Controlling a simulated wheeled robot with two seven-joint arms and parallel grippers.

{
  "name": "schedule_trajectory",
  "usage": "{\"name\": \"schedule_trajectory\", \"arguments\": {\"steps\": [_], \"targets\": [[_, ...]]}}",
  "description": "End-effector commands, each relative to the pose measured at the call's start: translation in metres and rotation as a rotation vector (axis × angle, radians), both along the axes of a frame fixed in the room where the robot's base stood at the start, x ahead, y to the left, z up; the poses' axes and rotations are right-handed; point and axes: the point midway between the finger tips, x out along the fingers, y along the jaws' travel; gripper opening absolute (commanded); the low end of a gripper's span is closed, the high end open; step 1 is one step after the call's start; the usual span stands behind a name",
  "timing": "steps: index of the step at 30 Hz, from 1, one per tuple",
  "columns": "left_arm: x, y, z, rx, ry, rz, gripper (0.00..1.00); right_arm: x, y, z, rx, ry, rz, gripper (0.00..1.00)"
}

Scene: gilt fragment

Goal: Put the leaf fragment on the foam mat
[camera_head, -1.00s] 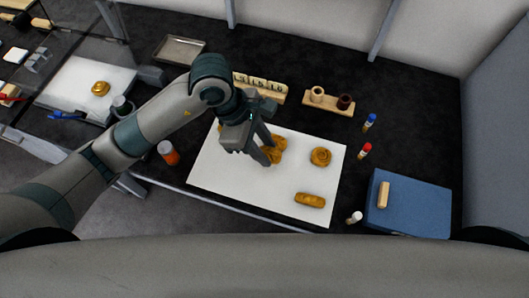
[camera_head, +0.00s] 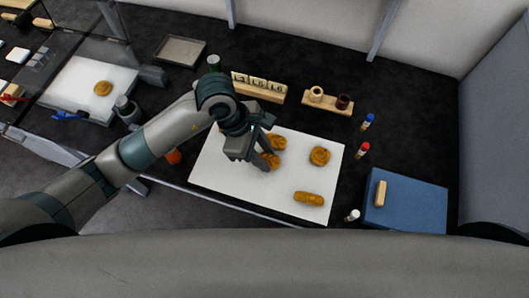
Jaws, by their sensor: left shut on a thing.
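My left gripper (camera_head: 262,151) is over the large white mat (camera_head: 222,170) in the middle of the table. It is shut on a gold-brown carved piece, seemingly the leaf fragment (camera_head: 270,161), partly hidden by the fingers. I cannot tell whether the piece touches the mat. A second gold piece (camera_head: 278,142) is just behind it. A round gold rosette (camera_head: 319,156) and a gold bar-shaped piece (camera_head: 309,199) lie on the right of the mat. I cannot tell whether this white mat is the foam one. My right gripper is not in view.
A blue pad (camera_head: 415,205) with a wooden-handled thing (camera_head: 381,193) is at the right. Number blocks (camera_head: 258,85) and a wooden holder (camera_head: 328,103) are behind. Another white board (camera_head: 80,75) bears a gold piece at the left.

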Motion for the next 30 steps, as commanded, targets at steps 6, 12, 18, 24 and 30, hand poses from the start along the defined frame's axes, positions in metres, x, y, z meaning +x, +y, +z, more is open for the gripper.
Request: {"name": "schedule_trajectory", "arguments": {"steps": [6, 12, 18, 24, 30], "targets": [[0.0, 0.0, -0.001, 0.0, 0.0, 0.0, 0.38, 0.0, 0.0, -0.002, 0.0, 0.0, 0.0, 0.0], [0.0, 0.0, -0.001, 0.0, 0.0, 0.0, 0.38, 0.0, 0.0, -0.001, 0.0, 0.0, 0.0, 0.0], [0.001, 0.001, 0.004, -0.001, -0.002, 0.0, 0.38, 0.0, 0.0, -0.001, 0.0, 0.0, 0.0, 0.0], [0.004, 0.011, 0.026, -0.001, -0.006, -0.002, 0.38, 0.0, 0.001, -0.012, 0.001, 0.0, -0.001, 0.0], [0.008, 0.024, 0.058, -0.001, -0.008, 0.0, 0.38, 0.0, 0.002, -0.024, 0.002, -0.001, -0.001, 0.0]]}}
